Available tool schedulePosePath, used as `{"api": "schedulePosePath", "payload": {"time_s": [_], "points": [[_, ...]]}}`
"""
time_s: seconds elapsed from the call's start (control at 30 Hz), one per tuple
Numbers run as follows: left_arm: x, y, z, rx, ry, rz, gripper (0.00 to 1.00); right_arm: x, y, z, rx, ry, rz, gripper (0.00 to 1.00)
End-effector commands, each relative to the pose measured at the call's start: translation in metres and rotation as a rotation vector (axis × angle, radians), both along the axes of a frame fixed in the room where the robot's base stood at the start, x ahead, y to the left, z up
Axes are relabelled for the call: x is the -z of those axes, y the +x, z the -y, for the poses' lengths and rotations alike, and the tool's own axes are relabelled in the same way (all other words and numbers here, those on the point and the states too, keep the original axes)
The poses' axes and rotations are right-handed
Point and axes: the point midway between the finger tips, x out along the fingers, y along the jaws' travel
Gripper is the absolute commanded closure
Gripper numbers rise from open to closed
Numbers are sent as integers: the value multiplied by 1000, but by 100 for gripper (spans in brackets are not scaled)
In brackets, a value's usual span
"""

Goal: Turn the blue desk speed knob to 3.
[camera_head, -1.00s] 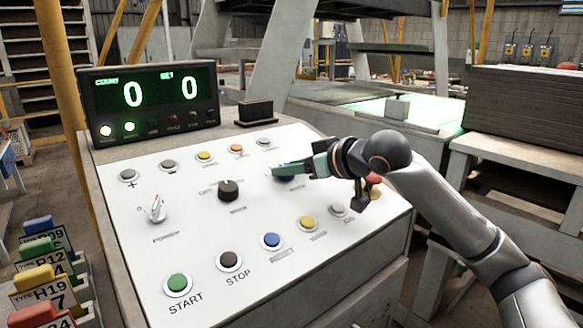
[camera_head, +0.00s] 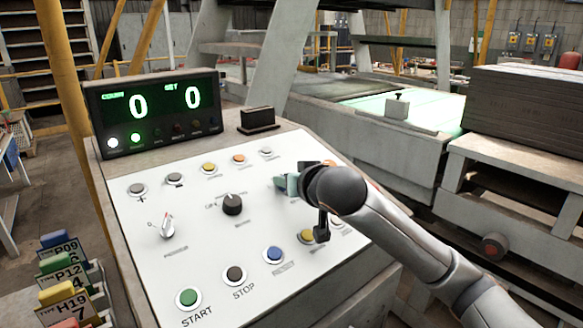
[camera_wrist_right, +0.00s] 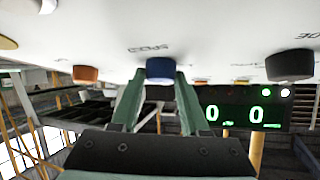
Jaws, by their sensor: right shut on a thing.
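The blue knob (camera_wrist_right: 160,70) sits on the white sloped control panel (camera_head: 215,265). In the right wrist view it is between the two green fingers of my right gripper (camera_wrist_right: 158,85), which is shut on it. In the head view, my right gripper (camera_head: 285,183) reaches the panel's right half from the right, and its fingers and wrist hide the knob. The knob's pointer and scale cannot be read. Lettering beside it in the wrist view is upside down and unclear. My left gripper is not in view.
A black knob (camera_head: 232,204) is left of my gripper, and a white selector (camera_head: 167,227) is farther left. The display (camera_head: 154,110) shows two zeros.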

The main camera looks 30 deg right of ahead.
Motion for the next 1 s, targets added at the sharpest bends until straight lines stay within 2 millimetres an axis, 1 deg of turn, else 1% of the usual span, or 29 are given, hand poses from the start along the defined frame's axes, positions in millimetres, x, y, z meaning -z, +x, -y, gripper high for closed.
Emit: {"api": "schedulePosePath", "payload": {"time_s": [0.03, 0.33, 0.5, 0.9, 0.93, 1.0], "points": [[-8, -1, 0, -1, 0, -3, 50, -3, 0, -3, 25, 13, -4, 100], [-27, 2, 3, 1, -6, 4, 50, -1, 1, -3, 158, 48, -6, 100], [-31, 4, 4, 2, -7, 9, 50, 1, 1, -3, 188, 55, -7, 100], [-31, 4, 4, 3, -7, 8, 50, 1, 1, -2, 195, 55, -7, 100], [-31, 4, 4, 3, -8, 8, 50, 2, 1, -2, 195, 56, -8, 54], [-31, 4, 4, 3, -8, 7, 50, 1, 1, -2, 194, 55, -8, 46]]}}
